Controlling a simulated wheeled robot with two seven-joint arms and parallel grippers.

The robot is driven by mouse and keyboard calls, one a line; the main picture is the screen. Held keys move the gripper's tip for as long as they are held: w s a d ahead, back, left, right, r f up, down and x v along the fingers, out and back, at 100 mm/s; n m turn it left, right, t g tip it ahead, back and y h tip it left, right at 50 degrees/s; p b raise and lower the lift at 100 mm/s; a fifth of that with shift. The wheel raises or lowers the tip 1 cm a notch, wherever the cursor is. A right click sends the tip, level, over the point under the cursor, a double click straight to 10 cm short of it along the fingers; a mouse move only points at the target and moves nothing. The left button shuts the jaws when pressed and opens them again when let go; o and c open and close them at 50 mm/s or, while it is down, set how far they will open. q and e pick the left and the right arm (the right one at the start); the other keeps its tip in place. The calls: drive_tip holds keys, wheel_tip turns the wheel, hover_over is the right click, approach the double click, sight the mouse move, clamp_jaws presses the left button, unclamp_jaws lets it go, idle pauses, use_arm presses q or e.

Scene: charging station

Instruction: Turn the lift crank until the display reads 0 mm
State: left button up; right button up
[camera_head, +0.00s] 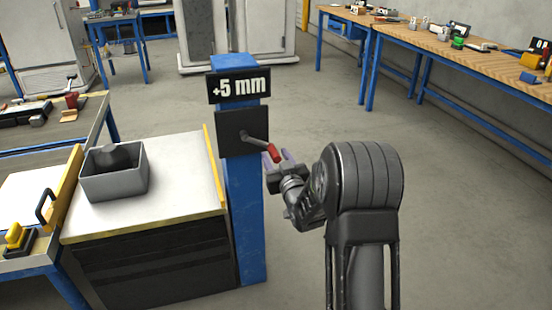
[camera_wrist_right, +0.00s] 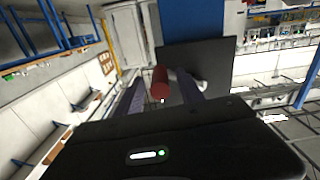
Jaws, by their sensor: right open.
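The display (camera_head: 239,86) on top of the blue post (camera_head: 247,200) reads +5 mm. Below it, a dark plate (camera_head: 230,133) carries the lift crank (camera_head: 257,141), whose arm slopes down to the right and ends in a red handle (camera_head: 273,153). My right gripper (camera_head: 279,161) is at the red handle, with its jaws open. In the right wrist view the handle (camera_wrist_right: 160,84) lies between the two purple fingers, with the dark plate (camera_wrist_right: 205,68) behind; I cannot tell whether the fingers touch it. My left gripper is not in view.
A lift table (camera_head: 185,205) with a grey bin (camera_head: 115,180) holding a dark object stands left of the post. A workbench (camera_head: 50,135) adjoins it at the left. Wooden benches (camera_head: 480,70) with tools line the right wall. The floor (camera_head: 460,200) at right is clear.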

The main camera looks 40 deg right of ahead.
drive_tip(key=shift+c, duration=0.6)
clamp_jaws()
idle(0.8)
